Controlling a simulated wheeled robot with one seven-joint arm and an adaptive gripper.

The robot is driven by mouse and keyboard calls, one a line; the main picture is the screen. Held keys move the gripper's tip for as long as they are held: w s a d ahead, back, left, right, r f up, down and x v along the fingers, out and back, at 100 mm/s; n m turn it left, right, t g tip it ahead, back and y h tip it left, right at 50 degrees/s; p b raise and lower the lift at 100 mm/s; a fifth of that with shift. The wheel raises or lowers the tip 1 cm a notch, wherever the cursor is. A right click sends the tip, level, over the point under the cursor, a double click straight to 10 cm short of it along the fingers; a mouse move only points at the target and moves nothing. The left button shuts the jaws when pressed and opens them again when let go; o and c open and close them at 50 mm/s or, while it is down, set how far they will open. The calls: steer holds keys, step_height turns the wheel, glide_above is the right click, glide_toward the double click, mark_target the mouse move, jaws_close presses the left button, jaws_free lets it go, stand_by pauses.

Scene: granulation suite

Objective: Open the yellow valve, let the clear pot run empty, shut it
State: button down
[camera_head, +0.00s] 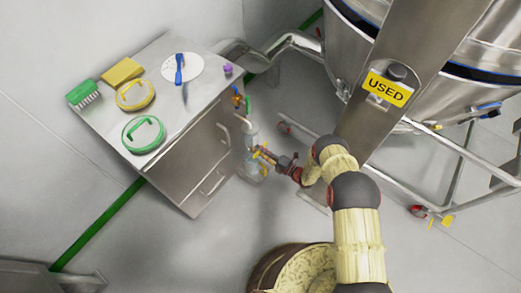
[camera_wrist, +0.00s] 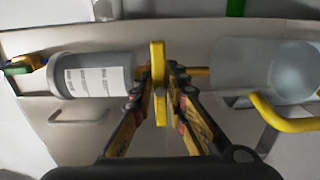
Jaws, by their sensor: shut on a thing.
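The yellow valve handle (camera_wrist: 158,68) stands between my fingertips in the wrist view, and my gripper (camera_wrist: 167,80) is shut on it. The clear pot (camera_wrist: 95,75), with a white printed label, lies to the left of the valve in this turned view. It also shows in the head view (camera_head: 250,132), upright at the side of the steel cabinet, above my gripper (camera_head: 264,156). I cannot tell the liquid level in it. A clear vessel (camera_wrist: 285,70) with a yellow handle (camera_wrist: 285,118) is on the other side of the valve.
The steel cabinet (camera_head: 190,165) carries a green brush (camera_head: 83,94), a yellow sponge (camera_head: 122,72), yellow and green ring-shaped items, and a white disc with a blue tool. A large steel vessel (camera_head: 415,100) on a wheeled frame bears a USED sign (camera_head: 386,88).

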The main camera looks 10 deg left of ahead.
stand_by(0.5)
steer(key=c, duration=1.8)
jaws_free()
steer(key=shift+d, duration=0.15)
steer(key=v, duration=0.7)
steer(key=shift+d, duration=0.1)
steer(key=shift+s+f, duration=0.1)
